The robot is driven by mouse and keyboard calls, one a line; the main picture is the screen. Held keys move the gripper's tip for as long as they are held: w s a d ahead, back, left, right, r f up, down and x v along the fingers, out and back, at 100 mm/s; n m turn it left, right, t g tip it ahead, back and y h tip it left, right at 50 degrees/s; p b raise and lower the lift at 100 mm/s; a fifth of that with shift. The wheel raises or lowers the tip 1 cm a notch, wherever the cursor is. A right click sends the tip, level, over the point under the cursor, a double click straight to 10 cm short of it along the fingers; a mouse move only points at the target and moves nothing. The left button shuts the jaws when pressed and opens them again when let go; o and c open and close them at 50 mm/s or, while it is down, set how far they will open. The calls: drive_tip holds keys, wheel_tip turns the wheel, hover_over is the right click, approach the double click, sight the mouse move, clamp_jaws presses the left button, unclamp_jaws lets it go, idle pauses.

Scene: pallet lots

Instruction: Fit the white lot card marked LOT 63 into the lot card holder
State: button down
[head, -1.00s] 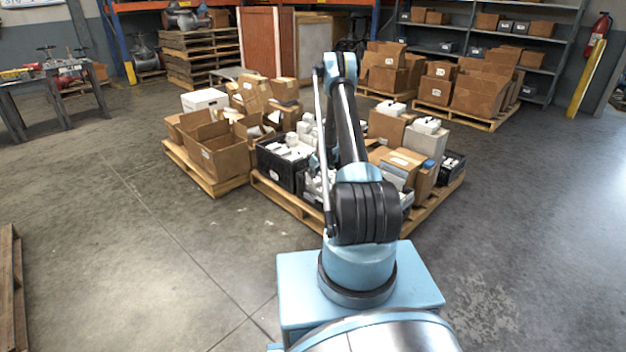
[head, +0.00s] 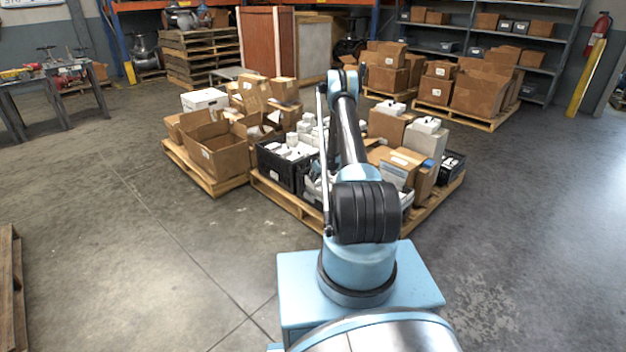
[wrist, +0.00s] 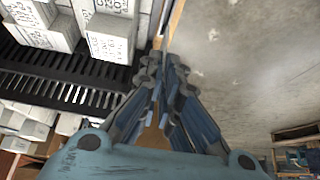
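In the wrist view, my gripper (wrist: 163,72) points down beside the pallet load, its two fingertips close together. A thin pale strip (wrist: 164,38) runs between and beyond the fingertips. It looks like the lot card seen edge-on; its LOT 63 marking does not show. The lot card holder cannot be made out in either view. In the head view my arm reaches out over the middle pallet and hides its own gripper.
A black slatted crate (wrist: 75,80) with white printed boxes (wrist: 108,38) lies left of the fingers. Bare concrete floor (wrist: 250,60) lies right. In the head view, the middle pallet (head: 290,203) carries crates and cartons; open cartons (head: 218,150) stand on the left pallet.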

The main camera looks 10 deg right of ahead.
sight(313, 185)
drive_tip(key=shift+f, duration=2.45)
drive_tip(key=shift+f, duration=0.25)
idle(1.8)
drive_tip(key=shift+s+r, duration=0.1)
idle(2.3)
